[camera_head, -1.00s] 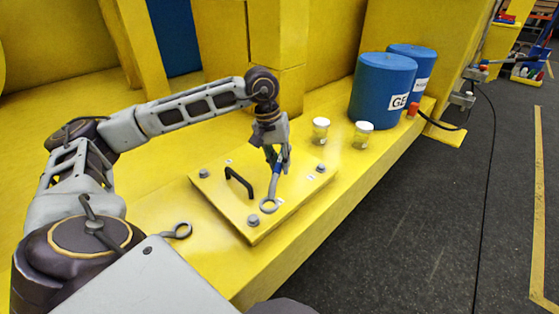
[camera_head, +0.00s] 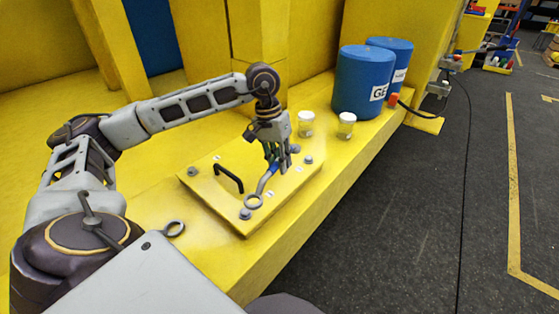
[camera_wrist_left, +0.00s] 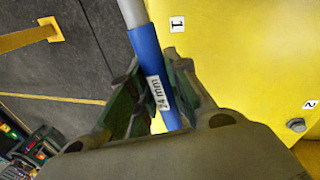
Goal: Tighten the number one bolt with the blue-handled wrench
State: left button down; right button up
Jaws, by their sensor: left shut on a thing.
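My left gripper (camera_head: 279,168) is shut on the blue handle of the wrench (camera_head: 271,168), above the yellow plate (camera_head: 225,205). The wrist view shows the blue handle (camera_wrist_left: 146,48), marked 24 mm, between the fingers. The wrench's grey ring end (camera_head: 253,201) is close beside the front bolt (camera_head: 245,213) in the head view; I cannot tell whether they touch. The label 1 (camera_wrist_left: 177,24) shows beside the wrench shaft in the wrist view, where the ring end is out of frame. Another bolt (camera_wrist_left: 296,125) is near the label 2 (camera_wrist_left: 311,104). My right gripper is not in view.
A black handle (camera_head: 229,178) rises from the plate left of the wrench. More bolts sit at the corners (camera_head: 192,171). Another ring-ended tool (camera_head: 174,228) lies left of the plate. Two jars (camera_head: 346,125) and blue drums (camera_head: 363,82) stand behind. Dark floor lies right.

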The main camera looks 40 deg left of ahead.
pick_arm(q)
jog(key=shift+m, duration=1.6)
jog(key=shift+g, duration=0.3)
jog(key=shift+f, duration=0.1)
